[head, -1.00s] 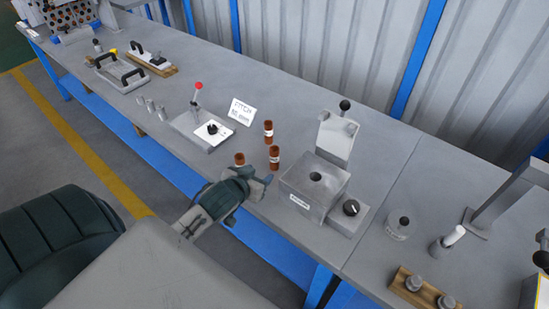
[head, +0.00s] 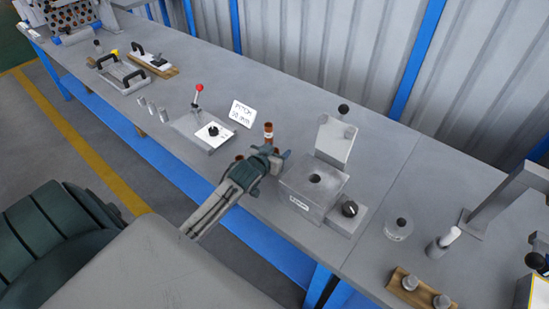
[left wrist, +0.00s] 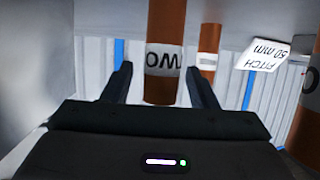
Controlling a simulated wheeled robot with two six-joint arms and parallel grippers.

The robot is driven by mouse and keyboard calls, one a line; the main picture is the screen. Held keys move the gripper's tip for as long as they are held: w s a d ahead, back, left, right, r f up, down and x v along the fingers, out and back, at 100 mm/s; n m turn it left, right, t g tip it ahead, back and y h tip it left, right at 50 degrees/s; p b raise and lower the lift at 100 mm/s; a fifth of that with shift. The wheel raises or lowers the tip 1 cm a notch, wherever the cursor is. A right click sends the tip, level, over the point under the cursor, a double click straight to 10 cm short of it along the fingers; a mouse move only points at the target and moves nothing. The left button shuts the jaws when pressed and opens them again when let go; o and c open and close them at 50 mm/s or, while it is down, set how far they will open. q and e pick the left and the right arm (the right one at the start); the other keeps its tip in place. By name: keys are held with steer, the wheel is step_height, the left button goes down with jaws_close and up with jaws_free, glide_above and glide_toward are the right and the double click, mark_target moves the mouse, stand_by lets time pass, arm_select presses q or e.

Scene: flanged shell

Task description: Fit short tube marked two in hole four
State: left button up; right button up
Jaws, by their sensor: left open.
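A short copper-brown tube with a white band stands upright between the fingers of my left gripper (left wrist: 160,88) in the left wrist view. Its band shows the upside-down word TWO, so this is the tube marked two (left wrist: 162,95). The fingers are apart on either side of it, with gaps visible. In the head view my left gripper (head: 280,157) reaches over the bench and hides most of this tube. At the far upper left stands a plate with many holes (head: 65,18); hole numbers are too small to read. My right gripper is not in view.
A second brown tube (head: 268,131) stands just behind, and another (left wrist: 308,105) at the wrist view's right edge. A PITCH 50 mm card (head: 242,113) is nearby. A grey block with a hole (head: 312,187) stands right of the gripper; a red-knobbed lever fixture (head: 205,130) stands left.

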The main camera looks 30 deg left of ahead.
arm_select(q)
steer(key=shift+w+f, duration=0.2)
steer(key=shift+w, duration=0.2)
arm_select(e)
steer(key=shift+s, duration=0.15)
arm_select(q)
steer(key=shift+s, duration=0.1)
steer(key=shift+c, duration=0.4)
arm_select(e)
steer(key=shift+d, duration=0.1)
arm_select(q)
jaws_close()
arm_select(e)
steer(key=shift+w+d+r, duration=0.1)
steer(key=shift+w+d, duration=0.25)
arm_select(q)
steer(key=shift+r, duration=0.15)
